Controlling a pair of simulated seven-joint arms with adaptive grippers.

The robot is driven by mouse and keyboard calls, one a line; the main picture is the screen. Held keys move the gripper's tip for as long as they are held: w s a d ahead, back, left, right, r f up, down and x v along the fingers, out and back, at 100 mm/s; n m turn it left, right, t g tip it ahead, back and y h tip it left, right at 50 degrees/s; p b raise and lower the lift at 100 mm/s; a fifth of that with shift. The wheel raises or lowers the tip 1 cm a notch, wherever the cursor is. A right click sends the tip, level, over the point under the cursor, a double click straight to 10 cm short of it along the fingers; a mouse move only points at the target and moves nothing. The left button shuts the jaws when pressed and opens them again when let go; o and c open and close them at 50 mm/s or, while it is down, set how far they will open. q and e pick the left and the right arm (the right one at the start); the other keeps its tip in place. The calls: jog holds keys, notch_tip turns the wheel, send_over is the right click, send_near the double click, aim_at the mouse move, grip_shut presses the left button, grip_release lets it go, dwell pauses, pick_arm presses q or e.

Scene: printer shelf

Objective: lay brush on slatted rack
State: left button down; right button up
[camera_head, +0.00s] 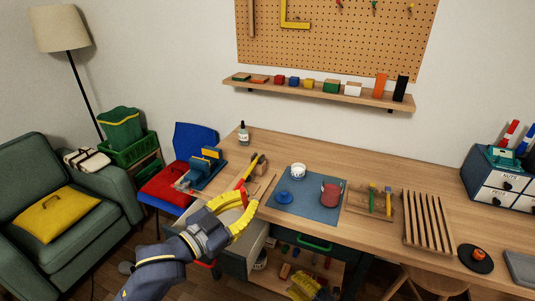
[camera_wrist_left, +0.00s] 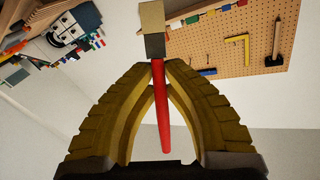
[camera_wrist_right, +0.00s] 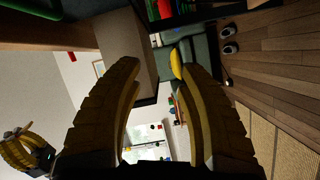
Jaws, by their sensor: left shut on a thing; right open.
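The brush has a red handle (camera_head: 243,196) and, in the left wrist view, a blocky tan-and-grey head (camera_wrist_left: 153,32) beyond the fingertips. My left gripper (camera_head: 246,212) is shut on the red handle (camera_wrist_left: 161,105) and holds it near the desk's front left edge. In the head view, a yellow and dark piece lies just beyond the handle; I cannot tell whether it is the brush's head. The slatted wooden rack (camera_head: 427,222) lies on the right part of the desk, its slats bare, well away from the brush. My right gripper (camera_head: 309,289) is open and empty, low in front of the desk; its fingers show in its wrist view (camera_wrist_right: 160,75).
Between brush and rack lie a blue mat (camera_head: 313,213) with a white jar, a blue lid and a red mug, and a wooden tray (camera_head: 359,203) with upright tools. A dark disc (camera_head: 475,262) with an orange knob sits right of the rack. An open drawer (camera_head: 252,243) projects below.

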jog(key=a+r+n+g+y, duration=0.35)
jog(key=r+n, duration=0.25)
jog(key=r, duration=0.2)
jog(key=a+r+n+g+y, duration=0.35)
jog(key=r+n, duration=0.25)
jog(key=r, duration=0.2)
jog(key=s+a+r+n+g, duration=0.2)
jog(key=s+r+n+g, duration=0.5)
jog(key=r+n+g, duration=0.4)
notch_tip(320, 180, up, 33)
jog(key=n+t+h, duration=0.4)
jog(key=n+h, duration=1)
jog(key=n, duration=0.5)
send_over(243, 201)
jog(key=w+d, duration=0.2)
jog(key=d, duration=0.3)
jog(key=shift+t, duration=0.3)
jog(key=shift+s+x, duration=0.15)
jog(key=shift+x, duration=2.65)
jog(key=shift+s+x, duration=0.15)
jog(key=shift+x, duration=2.7)
